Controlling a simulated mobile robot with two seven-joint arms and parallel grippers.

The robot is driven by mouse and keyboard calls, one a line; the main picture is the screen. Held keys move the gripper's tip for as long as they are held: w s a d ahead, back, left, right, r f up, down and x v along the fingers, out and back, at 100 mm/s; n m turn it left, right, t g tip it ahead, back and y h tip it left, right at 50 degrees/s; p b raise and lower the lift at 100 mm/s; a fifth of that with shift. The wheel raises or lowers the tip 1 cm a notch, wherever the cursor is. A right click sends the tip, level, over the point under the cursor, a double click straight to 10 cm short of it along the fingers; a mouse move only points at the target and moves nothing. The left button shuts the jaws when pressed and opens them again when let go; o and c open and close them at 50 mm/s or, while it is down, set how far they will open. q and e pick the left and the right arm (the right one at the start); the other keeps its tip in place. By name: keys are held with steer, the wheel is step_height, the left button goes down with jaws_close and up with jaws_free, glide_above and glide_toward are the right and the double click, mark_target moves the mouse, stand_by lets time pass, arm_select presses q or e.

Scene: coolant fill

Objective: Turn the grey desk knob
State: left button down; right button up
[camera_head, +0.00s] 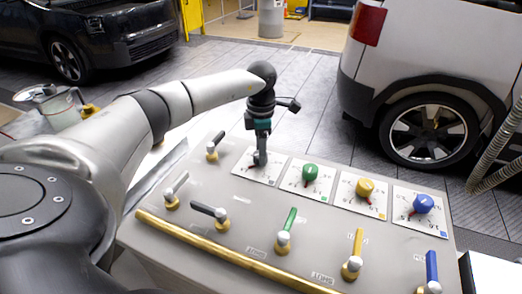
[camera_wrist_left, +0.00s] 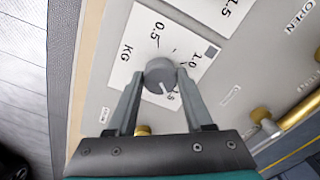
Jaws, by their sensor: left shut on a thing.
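The grey desk knob (camera_wrist_left: 160,74) sits on a white dial plate (camera_wrist_left: 133,50) marked KG, 0.5, 1.0 and 1.5, in the left wrist view. A white pointer line on the knob points toward the lower right in that view. My left gripper (camera_wrist_left: 160,85) has its two fingers on either side of the knob, shut on it. In the head view my left gripper (camera_head: 261,157) reaches down onto the leftmost dial plate (camera_head: 243,171) and largely hides the knob. My right gripper is not in view.
Green (camera_head: 310,172), yellow (camera_head: 365,187) and blue (camera_head: 423,204) knobs stand on dials to the right. Several lever valves, including a green one (camera_head: 287,228), stand in front. A brass rail (camera_head: 225,255) runs along the near edge. A white vehicle (camera_head: 435,60) is behind.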

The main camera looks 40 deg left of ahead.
arm_select(q)
steer(key=shift+w, duration=0.1)
steer(key=shift+c, duration=1.5)
jaws_free()
step_height(320, 180, up, 15)
steer(key=p, duration=0.1)
steer(key=shift+r, duration=0.15)
